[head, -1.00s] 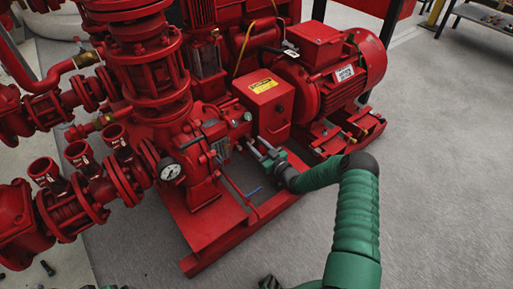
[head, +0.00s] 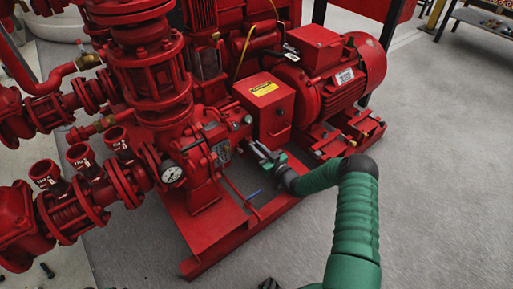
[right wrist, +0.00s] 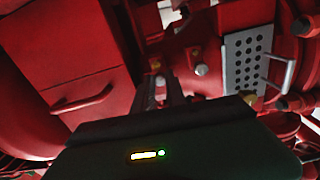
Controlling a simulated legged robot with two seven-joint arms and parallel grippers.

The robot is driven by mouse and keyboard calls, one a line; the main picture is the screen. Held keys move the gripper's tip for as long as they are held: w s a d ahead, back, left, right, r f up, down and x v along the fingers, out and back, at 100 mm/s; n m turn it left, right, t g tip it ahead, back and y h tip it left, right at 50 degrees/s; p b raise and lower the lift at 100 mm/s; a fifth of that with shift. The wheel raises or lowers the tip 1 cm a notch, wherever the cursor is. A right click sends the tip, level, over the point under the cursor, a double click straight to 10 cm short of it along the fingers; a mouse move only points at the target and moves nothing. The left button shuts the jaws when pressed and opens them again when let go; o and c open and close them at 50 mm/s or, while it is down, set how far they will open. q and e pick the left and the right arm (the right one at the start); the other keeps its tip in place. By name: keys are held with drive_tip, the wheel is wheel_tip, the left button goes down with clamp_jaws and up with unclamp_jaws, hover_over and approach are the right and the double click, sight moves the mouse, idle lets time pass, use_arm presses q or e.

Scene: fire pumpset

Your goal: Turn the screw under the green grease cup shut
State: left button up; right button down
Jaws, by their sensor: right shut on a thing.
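A small green cup (head: 248,119) sits on the red pump's bearing housing, left of the red box with a yellow label. My right gripper (head: 257,151) reaches in from the right, just below the cup, with its fingers against the pump. In the right wrist view the dark fingers (right wrist: 163,94) point into the gap between red parts and are shut on a small pale piece, which I take for the screw. The fingers hide most of it. The cup cannot be made out there. My left gripper is not in view.
The red box (head: 264,105) and the motor (head: 330,70) stand close behind my right gripper. A perforated guard plate (right wrist: 247,58) is beside the fingers.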

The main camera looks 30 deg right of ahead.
drive_tip(key=shift+s+d+f+m+p, duration=0.1)
drive_tip(key=shift+m+p, duration=0.05)
drive_tip(key=shift+m, duration=3.25)
drive_tip(key=shift+w+d+f+m+p, duration=0.1)
drive_tip(key=shift+m+p, duration=0.1)
drive_tip(key=shift+m, duration=3.2)
drive_tip(key=shift+s+d+m+p, duration=0.1)
drive_tip(key=shift+m+p, duration=0.05)
drive_tip(key=shift+m, duration=3.25)
drive_tip(key=c, duration=1.3)
unclamp_jaws()
drive_tip(key=shift+f, duration=0.1)
drive_tip(key=shift+c, duration=0.2)
drive_tip(key=shift+a, duration=0.15)
